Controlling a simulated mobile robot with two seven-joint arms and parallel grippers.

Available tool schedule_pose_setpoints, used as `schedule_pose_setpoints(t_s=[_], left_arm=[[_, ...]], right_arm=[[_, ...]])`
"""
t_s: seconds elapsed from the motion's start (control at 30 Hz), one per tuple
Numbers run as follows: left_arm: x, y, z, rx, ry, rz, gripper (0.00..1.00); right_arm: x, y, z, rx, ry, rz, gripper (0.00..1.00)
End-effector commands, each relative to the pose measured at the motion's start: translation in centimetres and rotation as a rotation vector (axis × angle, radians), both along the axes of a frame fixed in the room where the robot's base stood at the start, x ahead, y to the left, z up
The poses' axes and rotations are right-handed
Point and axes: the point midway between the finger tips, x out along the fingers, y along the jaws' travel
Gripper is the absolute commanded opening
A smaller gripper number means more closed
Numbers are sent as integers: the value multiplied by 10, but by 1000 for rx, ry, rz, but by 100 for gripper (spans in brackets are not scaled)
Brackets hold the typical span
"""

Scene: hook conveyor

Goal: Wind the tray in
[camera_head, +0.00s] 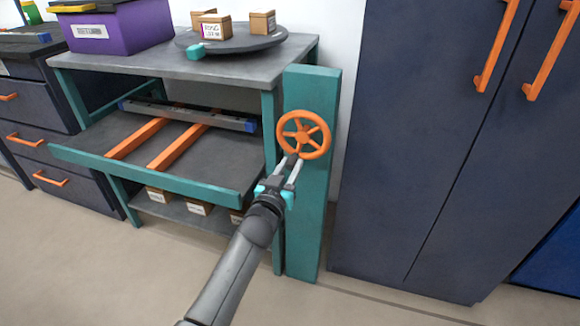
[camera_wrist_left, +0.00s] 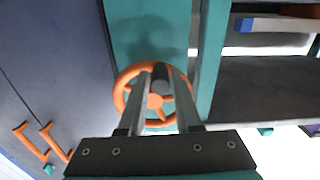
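The tray (camera_head: 190,185) is a dark board with a teal front edge, standing out from under the grey bench top. An orange handwheel (camera_head: 304,135) is mounted on a teal post (camera_head: 306,220) right of the tray. My left gripper (camera_head: 296,158) is at the lower rim of the wheel. In the left wrist view, the wheel (camera_wrist_left: 154,101) has a dark grey knob (camera_wrist_left: 160,77) on its rim. The two fingertips of my left gripper (camera_wrist_left: 160,70) are on either side of it; I cannot tell whether they press on it. My right gripper is not in view.
Two orange rails (camera_head: 137,138) and a grey bar (camera_head: 190,115) lie over the tray. A turntable (camera_head: 240,45) with small boxes and a purple bin (camera_head: 120,25) stand on the bench. A dark cabinet (camera_head: 430,130) with orange handles stands right. The floor in front is clear.

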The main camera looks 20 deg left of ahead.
Motion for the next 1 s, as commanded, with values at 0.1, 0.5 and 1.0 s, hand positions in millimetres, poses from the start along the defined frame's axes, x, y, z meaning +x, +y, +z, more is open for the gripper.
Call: schedule_pose_setpoints(t_s=[0.1, 0.5, 1.0], left_arm=[[0, 0, 0, 0, 0, 0, 18], [0, 0, 0, 0, 0, -1, 0], [0, -1, 0, 0, 0, -1, 0]], right_arm=[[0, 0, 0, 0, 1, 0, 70], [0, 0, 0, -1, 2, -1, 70], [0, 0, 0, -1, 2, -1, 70]])
